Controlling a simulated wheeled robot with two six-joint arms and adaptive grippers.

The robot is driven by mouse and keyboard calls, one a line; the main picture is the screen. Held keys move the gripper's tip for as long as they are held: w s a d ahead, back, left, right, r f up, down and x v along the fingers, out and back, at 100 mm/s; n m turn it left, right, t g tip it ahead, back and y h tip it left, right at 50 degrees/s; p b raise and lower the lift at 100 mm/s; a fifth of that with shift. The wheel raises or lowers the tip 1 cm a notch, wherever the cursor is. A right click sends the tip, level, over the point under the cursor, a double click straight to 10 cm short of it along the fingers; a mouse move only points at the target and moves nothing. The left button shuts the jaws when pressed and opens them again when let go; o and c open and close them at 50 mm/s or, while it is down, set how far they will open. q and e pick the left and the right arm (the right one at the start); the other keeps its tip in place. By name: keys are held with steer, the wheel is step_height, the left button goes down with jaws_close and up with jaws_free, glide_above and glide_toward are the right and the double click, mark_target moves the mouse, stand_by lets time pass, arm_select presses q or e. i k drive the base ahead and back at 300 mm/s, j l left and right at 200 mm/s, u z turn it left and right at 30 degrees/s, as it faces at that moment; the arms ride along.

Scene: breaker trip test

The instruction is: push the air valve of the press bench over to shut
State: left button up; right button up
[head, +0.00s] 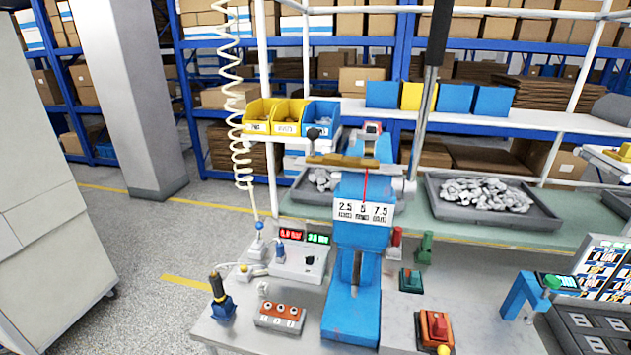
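The blue press (357,240) stands on the grey bench, with a 2.5, 5, 7.5 plate on its front. A coiled cream hose (240,150) hangs down to a blue-topped fitting (259,232) at the bench's left. Beside it a grey box (299,262) carries red and green displays. A small yellow-knobbed part (243,268) sits left of the box. I cannot tell for sure which small part is the air valve, or its lever position. Neither of my grippers shows.
The press's long lever (431,75) stands up at right. A black-handled blue tool (220,298), a button box (280,315) and a red switch (435,327) sit near the front. Metal parts fill a tray (490,225) behind. Open floor (140,260) lies left.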

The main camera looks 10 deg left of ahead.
mark_target(259, 225)
steer(key=i+j, duration=0.1)
steer(key=j, duration=0.4)
steer(key=i+j, duration=0.1)
steer(key=j, duration=0.35)
steer(key=i+j+u, duration=0.1)
steer(key=j, duration=0.4)
steer(key=i+j, duration=0.1)
steer(key=j, duration=0.4)
steer(key=i+j, duration=0.1)
steer(key=j, duration=0.35)
steer(key=i+j+u, duration=0.1)
steer(key=j, duration=0.4)
steer(key=i+j, duration=0.15)
steer(key=j, duration=0.3)
steer(key=i+j, duration=0.1)
steer(key=j, duration=0.4)
